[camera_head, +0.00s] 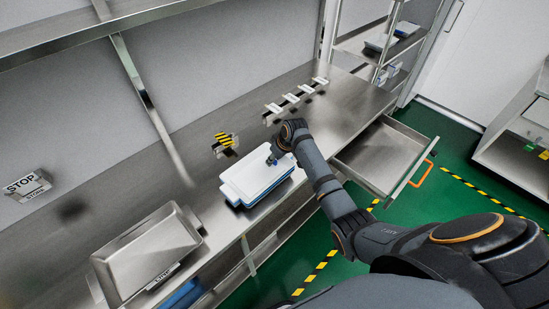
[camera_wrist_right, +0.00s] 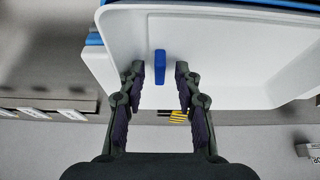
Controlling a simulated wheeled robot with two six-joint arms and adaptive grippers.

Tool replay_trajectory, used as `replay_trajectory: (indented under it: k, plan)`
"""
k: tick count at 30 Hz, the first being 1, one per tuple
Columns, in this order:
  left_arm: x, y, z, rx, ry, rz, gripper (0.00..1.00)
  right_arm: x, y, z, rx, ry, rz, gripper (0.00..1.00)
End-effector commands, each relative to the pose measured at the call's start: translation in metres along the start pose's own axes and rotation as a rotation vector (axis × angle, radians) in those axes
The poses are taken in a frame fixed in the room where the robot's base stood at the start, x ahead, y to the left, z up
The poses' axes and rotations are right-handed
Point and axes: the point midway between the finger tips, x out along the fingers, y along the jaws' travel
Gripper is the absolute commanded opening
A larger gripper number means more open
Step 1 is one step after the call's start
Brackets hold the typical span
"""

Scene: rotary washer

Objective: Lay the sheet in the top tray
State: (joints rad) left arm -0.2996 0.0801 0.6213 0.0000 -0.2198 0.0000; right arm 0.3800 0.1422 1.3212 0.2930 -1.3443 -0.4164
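A stack of shallow trays stands on the steel bench, with a white top tray (camera_head: 262,177) and blue edges showing below it. In the right wrist view the white tray (camera_wrist_right: 225,50) fills the upper part. A small blue upright piece (camera_wrist_right: 159,66) shows against the tray, between my right fingertips with a gap on each side; I cannot tell whether it is the sheet. My right gripper (camera_wrist_right: 160,74) is open at the far edge of the tray; in the head view it shows as a dark shape (camera_head: 273,157). No other sheet is clear. My left gripper is not in view.
A steel tray (camera_head: 150,252) stands on the bench at the left. An open drawer (camera_head: 385,155) juts out at the right. A row of labelled holders (camera_head: 296,99) and a yellow-black striped item (camera_head: 224,141) lie behind the stack. A STOP sign (camera_head: 27,185) is at far left.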

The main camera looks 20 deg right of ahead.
Motion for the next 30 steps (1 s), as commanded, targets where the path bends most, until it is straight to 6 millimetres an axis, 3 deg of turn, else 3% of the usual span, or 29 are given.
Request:
replay_trajectory:
  k: [4, 7, 15, 21, 30]
  plan:
    - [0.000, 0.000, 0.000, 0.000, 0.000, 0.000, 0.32, -0.004, 0.000, -0.001, 0.000, 0.000, 0.001, 0.33]
    - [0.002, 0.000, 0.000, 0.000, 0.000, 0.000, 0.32, -0.017, 0.002, -0.001, 0.000, 0.002, 0.003, 0.33]
    - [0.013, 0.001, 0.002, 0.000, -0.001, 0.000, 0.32, -0.081, 0.002, -0.001, -0.002, 0.003, 0.004, 0.33]
    - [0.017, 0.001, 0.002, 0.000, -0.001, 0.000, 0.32, -0.114, 0.001, -0.001, 0.000, 0.001, 0.001, 0.33]
    - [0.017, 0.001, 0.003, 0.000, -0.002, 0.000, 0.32, -0.122, 0.000, -0.001, 0.000, -0.001, 0.000, 0.33]
